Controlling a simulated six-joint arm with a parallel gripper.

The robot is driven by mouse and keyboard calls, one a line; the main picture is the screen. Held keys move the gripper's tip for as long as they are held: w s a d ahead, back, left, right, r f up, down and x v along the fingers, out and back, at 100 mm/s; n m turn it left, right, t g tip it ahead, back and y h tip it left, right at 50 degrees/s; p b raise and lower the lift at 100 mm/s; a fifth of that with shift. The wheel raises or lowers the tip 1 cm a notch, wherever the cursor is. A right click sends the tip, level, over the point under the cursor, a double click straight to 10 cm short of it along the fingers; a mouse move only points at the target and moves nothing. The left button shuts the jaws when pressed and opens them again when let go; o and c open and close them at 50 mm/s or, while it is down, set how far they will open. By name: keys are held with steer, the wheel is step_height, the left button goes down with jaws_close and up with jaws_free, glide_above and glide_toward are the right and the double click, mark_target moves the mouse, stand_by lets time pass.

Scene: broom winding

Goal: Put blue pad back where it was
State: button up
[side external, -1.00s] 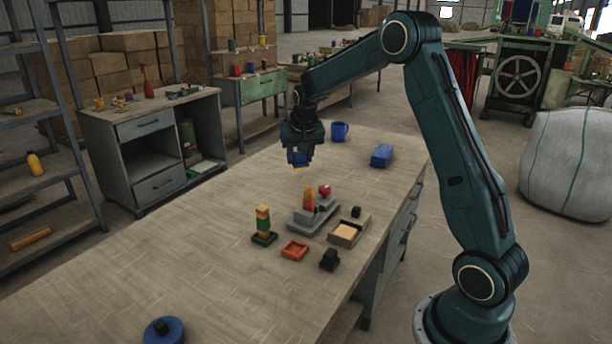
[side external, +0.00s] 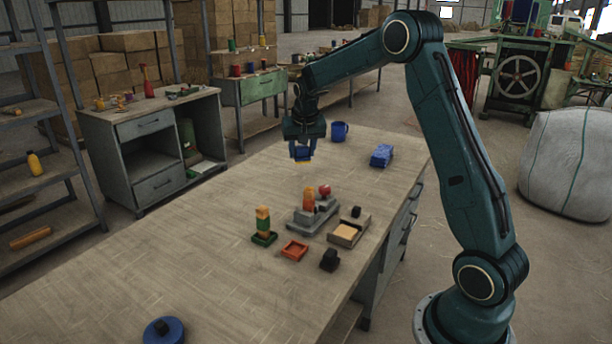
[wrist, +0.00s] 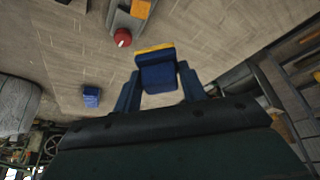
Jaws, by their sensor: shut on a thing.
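A blue pad with a yellow edge (wrist: 156,72) sits between the two fingers of my gripper (wrist: 159,88) in the wrist view. In the side view my gripper (side external: 302,150) is shut on it and holds it above the far part of the table. The pad is partly hidden by the fingers in the side view. A second blue block (side external: 381,156) lies on the table to the right of my gripper. It also shows in the wrist view (wrist: 91,97), apart from my gripper.
A blue mug (side external: 340,131) stands behind the gripper. A blue disc (side external: 163,331) lies front left. The table's left part is clear.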

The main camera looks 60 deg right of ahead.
steer(key=s+d+m+g+h, duration=0.15)
steer(key=d+m, duration=0.25)
steer(key=d, duration=0.5)
steer(key=s+d+m+g, duration=0.25)
steer(key=d+m, duration=0.25)
steer(key=d, duration=0.4)
steer(key=shift+t, duration=0.5)
steer(key=f, duration=2)
steer(key=shift+s+f, duration=0.15)
steer(key=shift+s, duration=0.15)
steer(key=shift+f, duration=0.15)
steer(key=o, duration=0.9)
steer(key=v, duration=1.2)
steer(key=shift+d, duration=0.1)
